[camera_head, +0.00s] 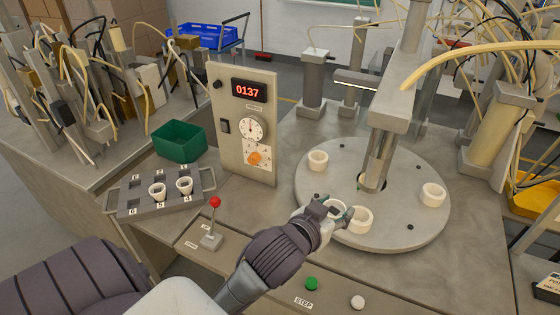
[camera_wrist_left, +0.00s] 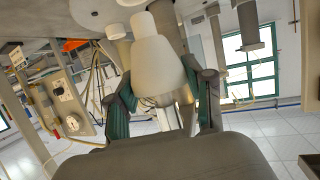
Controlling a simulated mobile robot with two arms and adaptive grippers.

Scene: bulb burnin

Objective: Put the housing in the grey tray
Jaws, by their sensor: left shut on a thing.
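My left gripper (camera_head: 336,211) is over the near edge of the round grey turntable (camera_head: 400,160). Its fingers are shut on a white housing (camera_wrist_left: 156,68), which is between the green-padded fingers in the left wrist view. In the head view this housing is partly hidden by the gripper. Another white housing (camera_head: 361,220) is right beside the gripper on the turntable. Two more stand there, one at the back left (camera_head: 318,161) and one at the right (camera_head: 433,195). The grey tray (camera_head: 123,203) is at the left and holds two white housings (camera_head: 157,192) (camera_head: 184,186). My right gripper is out of view.
A red-knobbed lever (camera_head: 213,225) stands between tray and turntable. Behind it is an upright panel (camera_head: 236,145) showing 0137. A green bin (camera_head: 180,141) is behind the tray. A grey column (camera_head: 378,160) rises over the turntable. Green and white buttons line the front edge.

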